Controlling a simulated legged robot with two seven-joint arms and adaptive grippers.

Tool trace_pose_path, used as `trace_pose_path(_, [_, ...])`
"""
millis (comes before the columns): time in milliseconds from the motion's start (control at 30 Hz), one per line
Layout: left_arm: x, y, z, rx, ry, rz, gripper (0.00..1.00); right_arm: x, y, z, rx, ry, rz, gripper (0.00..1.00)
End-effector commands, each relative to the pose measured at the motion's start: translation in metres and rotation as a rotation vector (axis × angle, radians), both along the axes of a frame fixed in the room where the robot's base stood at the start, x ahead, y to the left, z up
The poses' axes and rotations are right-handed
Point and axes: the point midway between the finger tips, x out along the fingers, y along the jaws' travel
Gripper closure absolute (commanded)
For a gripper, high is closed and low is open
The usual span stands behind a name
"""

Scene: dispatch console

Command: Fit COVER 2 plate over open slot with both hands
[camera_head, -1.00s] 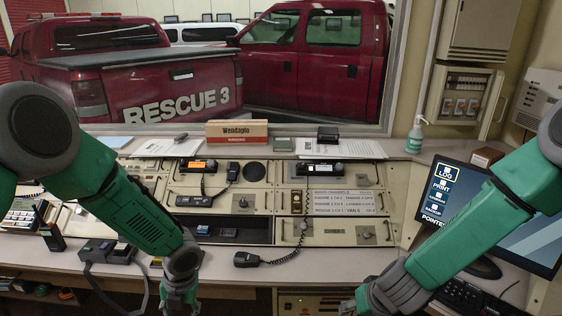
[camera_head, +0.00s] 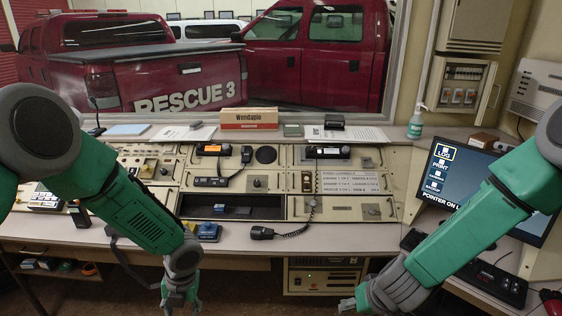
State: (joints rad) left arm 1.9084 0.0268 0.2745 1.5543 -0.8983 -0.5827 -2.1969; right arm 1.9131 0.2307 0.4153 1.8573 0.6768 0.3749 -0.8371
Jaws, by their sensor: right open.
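The open slot (camera_head: 266,207) is a dark, wide recess in the lower middle of the console, with a few small dark items inside. I cannot pick out the COVER 2 plate; no label with that name is legible. My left gripper (camera_head: 180,303) points down at the bottom edge, below and left of the slot. Its fingertips are partly cut off, and I cannot tell if it is open. My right gripper (camera_head: 350,304) is open, low at the bottom edge, below and right of the slot. It appears empty, and both grippers are apart from the console.
A hand microphone (camera_head: 262,232) with a coiled cord and a small blue device (camera_head: 208,231) lie on the desk before the slot. A monitor (camera_head: 487,188) and a keyboard (camera_head: 497,281) stand at the right.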

Motion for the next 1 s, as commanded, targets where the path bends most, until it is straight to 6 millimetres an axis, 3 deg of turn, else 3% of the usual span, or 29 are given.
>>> trace_pose_path(333, [-0.003, 0.006, -0.047, -0.005, -0.002, 0.001, 0.6, -0.003, 0.006, -0.044, -0.006, -0.003, 0.001, 0.53])
trace_pose_path(700, [-0.002, 0.003, -0.124, -0.003, -0.001, 0.001, 0.6, -0.002, 0.003, -0.123, -0.003, -0.002, 0.0, 0.53])
trace_pose_path(833, [-0.003, 0.002, -0.141, -0.001, -0.003, 0.0, 0.6, -0.003, 0.002, -0.14, -0.003, -0.003, 0.001, 0.53])
trace_pose_path(1000, [-0.002, 0.003, -0.148, -0.003, -0.002, 0.001, 0.6, -0.002, 0.003, -0.147, -0.004, -0.003, 0.001, 0.53])
